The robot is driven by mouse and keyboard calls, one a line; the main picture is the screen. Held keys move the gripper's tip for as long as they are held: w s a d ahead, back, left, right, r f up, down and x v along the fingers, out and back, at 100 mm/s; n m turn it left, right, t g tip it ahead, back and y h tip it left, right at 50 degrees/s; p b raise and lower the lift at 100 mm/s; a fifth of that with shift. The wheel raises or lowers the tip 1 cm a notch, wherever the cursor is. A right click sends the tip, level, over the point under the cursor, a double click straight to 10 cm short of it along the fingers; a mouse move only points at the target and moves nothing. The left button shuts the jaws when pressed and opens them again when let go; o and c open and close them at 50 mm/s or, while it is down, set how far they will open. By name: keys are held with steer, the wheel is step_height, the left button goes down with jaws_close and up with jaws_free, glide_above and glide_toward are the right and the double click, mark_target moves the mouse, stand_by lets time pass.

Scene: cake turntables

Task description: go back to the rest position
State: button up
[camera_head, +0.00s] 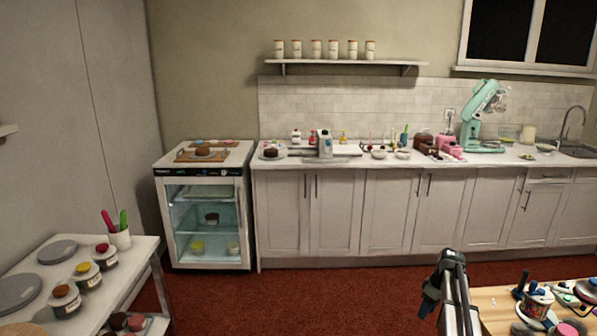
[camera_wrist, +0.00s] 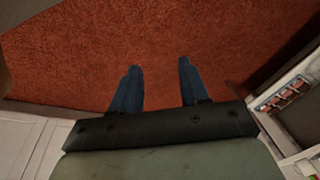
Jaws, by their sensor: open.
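My gripper (camera_wrist: 158,72) shows in the wrist view as two blue fingers set apart, with only red floor between and beyond them. It is empty. In the head view my arm rises at the lower right, and part of my gripper (camera_head: 430,294) shows beside the wooden table, above the red floor. Grey cake turntables (camera_head: 57,251) lie on the white table at the left.
The white table (camera_head: 140,250) at the left holds labelled jars (camera_head: 87,275) and a cup of spatulas (camera_head: 120,238). A wooden table (camera_head: 493,300) with tools is at the right. A glass-door fridge (camera_head: 205,215) and a long counter (camera_head: 360,160) stand behind. The red floor (camera_head: 320,295) between is clear.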

steer(key=s+a+f+m+g, duration=0.2)
steer(key=s+a+f, duration=0.8)
steer(key=s+f, duration=0.15)
steer(key=s+a+f+m+g, duration=0.2)
steer(key=s+a+f, duration=0.75)
steer(key=f, duration=0.35)
steer(key=s+a+f+m+g, duration=0.1)
steer(key=s+a+f, duration=0.1)
steer(key=s, duration=0.8)
steer(key=s+a+f+m+g+h, duration=0.1)
steer(key=s+a+f, duration=0.2)
steer(key=s, duration=0.6)
steer(key=s+a+f+m+g+h, duration=0.1)
steer(key=s+a+f, duration=0.2)
steer(key=s, duration=0.7)
steer(key=shift+s+f, duration=0.3)
steer(key=shift+s, duration=0.05)
